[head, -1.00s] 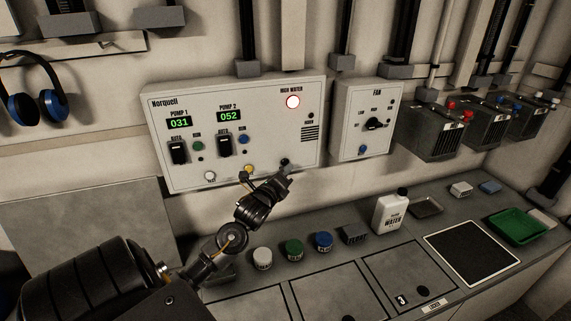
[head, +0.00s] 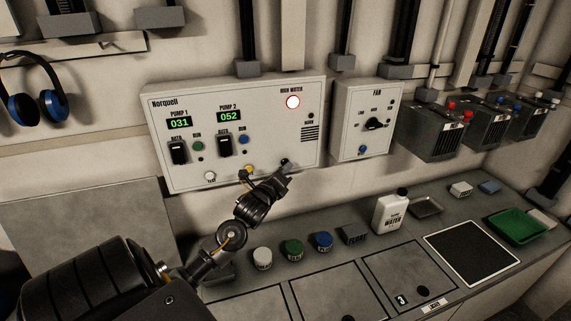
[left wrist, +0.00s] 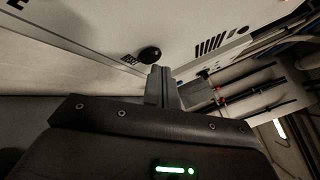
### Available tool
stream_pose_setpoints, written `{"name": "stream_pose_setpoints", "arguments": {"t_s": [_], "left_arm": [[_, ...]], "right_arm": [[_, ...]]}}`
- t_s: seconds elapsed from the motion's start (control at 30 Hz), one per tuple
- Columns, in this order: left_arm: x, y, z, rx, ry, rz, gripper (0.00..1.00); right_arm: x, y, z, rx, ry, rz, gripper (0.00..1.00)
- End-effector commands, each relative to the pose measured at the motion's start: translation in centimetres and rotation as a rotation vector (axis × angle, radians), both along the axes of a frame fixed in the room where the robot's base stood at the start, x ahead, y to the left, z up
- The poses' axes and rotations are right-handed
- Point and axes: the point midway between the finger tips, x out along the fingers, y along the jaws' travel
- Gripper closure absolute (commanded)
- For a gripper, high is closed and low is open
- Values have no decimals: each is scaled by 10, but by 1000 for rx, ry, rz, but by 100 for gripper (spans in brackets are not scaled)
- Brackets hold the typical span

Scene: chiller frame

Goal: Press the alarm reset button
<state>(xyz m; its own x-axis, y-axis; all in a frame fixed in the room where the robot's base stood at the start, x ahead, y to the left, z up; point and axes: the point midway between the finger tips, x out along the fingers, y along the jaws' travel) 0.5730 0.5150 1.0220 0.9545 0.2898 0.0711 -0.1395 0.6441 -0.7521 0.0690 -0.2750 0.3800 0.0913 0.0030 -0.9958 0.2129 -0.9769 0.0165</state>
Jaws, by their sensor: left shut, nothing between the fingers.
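The pump control panel (head: 170,109) is a pale wall box with a lit round high water lamp (head: 293,102). A black round button (head: 285,161) sits low on its right side. In the left wrist view the black button (left wrist: 150,54) has a small dark label beside it, hard to read, and is not covered. My left gripper (head: 284,175) is shut and empty, its tip just below the button in the head view. In the left wrist view the closed fingertips (left wrist: 160,69) are close to the button; I cannot tell if they touch. My right gripper is not in view.
A yellow button (head: 249,169) and a white button (head: 210,176) lie along the panel's lower edge. The fan box (head: 349,119) is on the right. Below, the counter holds several round caps and a white water bottle (head: 391,213).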

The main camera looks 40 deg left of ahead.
Motion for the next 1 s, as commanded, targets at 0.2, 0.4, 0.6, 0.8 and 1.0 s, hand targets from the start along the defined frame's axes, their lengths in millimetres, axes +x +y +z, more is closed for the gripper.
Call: {"name": "stream_pose_setpoints", "arguments": {"t_s": [0.2, 0.4, 0.6, 0.8, 1.0], "left_arm": [[0, 1, 0, 0, 0, 0, 100], [1, 3, 0, -1, 0, 1, 100], [2, 5, 0, 0, 1, 1, 100], [4, 7, 0, 0, -1, 1, 100], [5, 9, 0, 0, -1, 1, 100]], "right_arm": [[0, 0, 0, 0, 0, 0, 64], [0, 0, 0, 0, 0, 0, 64], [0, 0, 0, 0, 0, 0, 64], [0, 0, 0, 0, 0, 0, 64], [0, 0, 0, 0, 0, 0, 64]]}}
